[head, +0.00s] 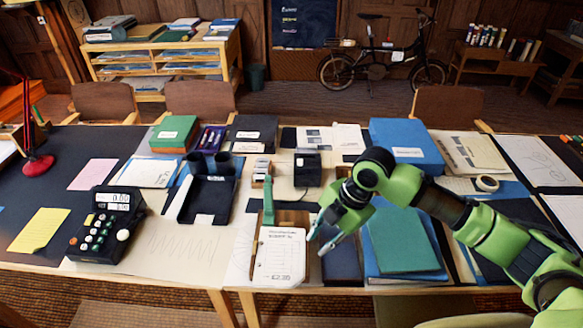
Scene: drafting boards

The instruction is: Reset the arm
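My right arm reaches in from the right over the table. Its green gripper (321,238) points down and left, with its fingers spread apart and nothing between them. The fingertips are just right of a printed white sheet (279,258) in a shallow wooden tray (307,222). A green upright piece, like a lever (268,201), stands at the tray's left side; its lower part is hard to make out. My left gripper is not in view.
A teal folder (403,241) and a dark blue book (341,262) lie beneath my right arm. A black calculator (106,226) stands left, and a blue box (406,143) lies behind the arm. The beige sheet (180,240) left of the tray has bare room.

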